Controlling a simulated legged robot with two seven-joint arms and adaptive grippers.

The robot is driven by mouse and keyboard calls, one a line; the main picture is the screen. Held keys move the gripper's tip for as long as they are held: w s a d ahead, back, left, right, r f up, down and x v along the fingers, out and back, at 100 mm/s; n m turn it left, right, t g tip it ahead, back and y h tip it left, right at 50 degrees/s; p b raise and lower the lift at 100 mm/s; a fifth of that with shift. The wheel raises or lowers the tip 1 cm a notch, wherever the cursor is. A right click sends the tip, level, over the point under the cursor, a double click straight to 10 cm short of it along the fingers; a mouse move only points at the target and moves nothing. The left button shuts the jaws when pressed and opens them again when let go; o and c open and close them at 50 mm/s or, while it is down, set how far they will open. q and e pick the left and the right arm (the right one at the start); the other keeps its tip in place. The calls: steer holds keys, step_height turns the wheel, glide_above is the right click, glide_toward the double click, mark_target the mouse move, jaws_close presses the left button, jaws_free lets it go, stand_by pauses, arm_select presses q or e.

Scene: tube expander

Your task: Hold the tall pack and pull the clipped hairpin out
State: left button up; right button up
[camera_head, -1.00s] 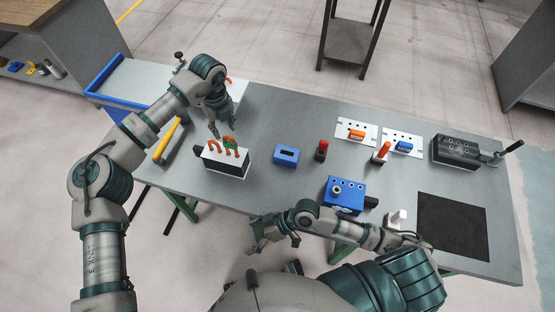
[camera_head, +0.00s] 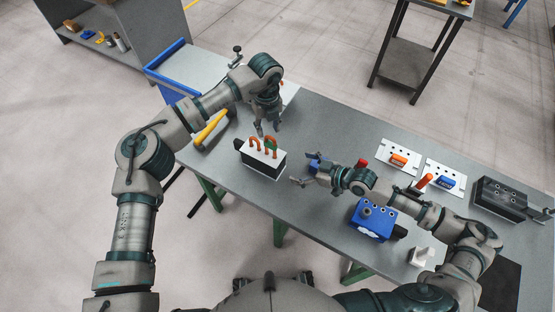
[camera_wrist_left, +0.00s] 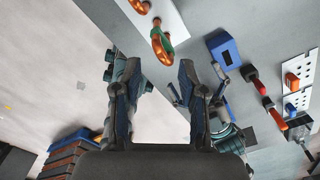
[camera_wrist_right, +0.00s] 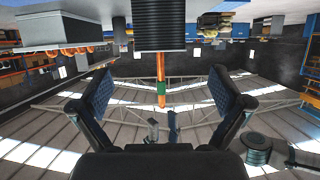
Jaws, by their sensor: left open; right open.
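The tall pack (camera_head: 258,165) is a dark block with a white top, standing on the grey table. Several orange hairpins stick up from it. The clipped hairpin (camera_head: 271,147) has a green clip; it also shows in the left wrist view (camera_wrist_left: 160,42) and, upside down, in the right wrist view (camera_wrist_right: 161,75). My left gripper (camera_head: 267,131) is open and empty, just behind and above the pack, apart from the hairpins. My right gripper (camera_head: 303,181) is open and empty, to the right of the pack and facing its side without touching it.
A blue slotted block (camera_wrist_left: 224,52) stands right of the pack, mostly hidden by my right gripper in the head view. A blue machine (camera_head: 374,220) is near the front edge. A yellow-handled tool (camera_head: 211,128) lies left. White plates (camera_head: 399,155) stand farther right.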

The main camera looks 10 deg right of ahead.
mark_target(272, 160)
steer(key=x, duration=1.2)
steer(key=shift+w+a+f, duration=0.1)
steer(key=shift+w+a, duration=0.15)
steer(key=shift+a, duration=0.05)
steer(key=shift+d, duration=0.35)
steer(key=c, duration=1.1)
steer(key=shift+s, duration=0.1)
steer(key=c, duration=0.7)
steer(key=o, duration=1.1)
steer(key=shift+a, duration=0.2)
steer(key=shift+c, duration=0.2)
steer(key=shift+f, duration=0.1)
